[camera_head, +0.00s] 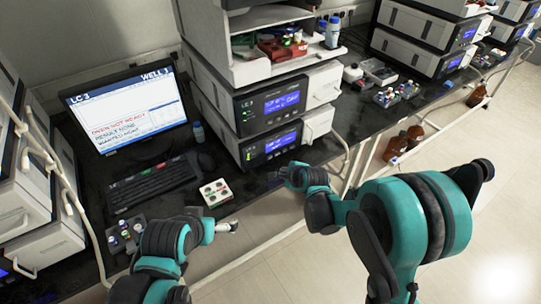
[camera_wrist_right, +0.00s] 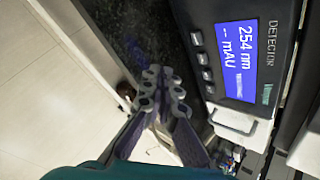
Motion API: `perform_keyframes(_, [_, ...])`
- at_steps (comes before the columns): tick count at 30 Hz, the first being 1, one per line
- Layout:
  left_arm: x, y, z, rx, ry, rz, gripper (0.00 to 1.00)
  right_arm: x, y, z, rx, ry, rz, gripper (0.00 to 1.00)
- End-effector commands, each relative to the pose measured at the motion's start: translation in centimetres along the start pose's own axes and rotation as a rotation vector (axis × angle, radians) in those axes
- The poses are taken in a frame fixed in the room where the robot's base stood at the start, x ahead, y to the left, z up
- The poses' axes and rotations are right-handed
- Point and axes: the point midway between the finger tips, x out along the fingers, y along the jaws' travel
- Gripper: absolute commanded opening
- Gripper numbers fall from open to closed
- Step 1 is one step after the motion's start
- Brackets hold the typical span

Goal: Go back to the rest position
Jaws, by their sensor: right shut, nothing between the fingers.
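My right gripper (camera_head: 284,175) is beside the front of the lower instrument of the central stack, just above the dark bench edge. In the right wrist view its fingers (camera_wrist_right: 163,92) are together with nothing between them, and a detector panel (camera_wrist_right: 237,60) reading "254 nm" is close on the right. My left gripper (camera_head: 228,227) is at the lower middle of the head view, in front of the bench edge. Its fingers are small there, and I cannot tell whether they are open or shut. I see nothing in it.
The column stack (camera_head: 268,120) stands behind my right gripper. A small white tray with round wells (camera_head: 216,193), a keyboard (camera_head: 152,184) and a monitor (camera_head: 125,112) are on the bench to the left. A vial rack (camera_head: 124,235) is near the left arm. Open floor (camera_head: 490,200) lies at right.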

Motion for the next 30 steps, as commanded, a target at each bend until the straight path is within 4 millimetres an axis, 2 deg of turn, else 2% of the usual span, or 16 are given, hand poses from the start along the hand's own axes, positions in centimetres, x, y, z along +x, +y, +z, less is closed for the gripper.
perform_keyframes(7, [0.0,0.0,0.0,0.000,0.000,0.000,1.00,-0.2,-0.1,0.0,-0.008,0.002,0.000,0.00])
perform_keyframes(11, [0.0,0.0,0.0,0.000,0.000,0.000,1.00,-2.4,-0.6,-0.5,-0.101,0.019,0.002,0.00])
perform_keyframes(15, [0.0,0.0,0.0,0.000,0.000,0.000,1.00,-7.7,-1.2,-1.8,-0.339,0.061,0.019,0.00])
perform_keyframes(20, [0.0,0.0,0.0,0.000,0.000,0.000,1.00,-14.4,-0.5,-3.7,-0.673,0.112,0.061,0.00])
perform_keyframes(24, [0.0,0.0,0.0,0.000,0.000,0.000,1.00,-19.8,1.2,-5.4,-0.962,0.148,0.113,0.00])
perform_keyframes(30, [0.0,0.0,0.0,0.000,0.000,0.000,1.00,-26.1,5.2,-7.9,-1.358,0.176,0.211,0.00])
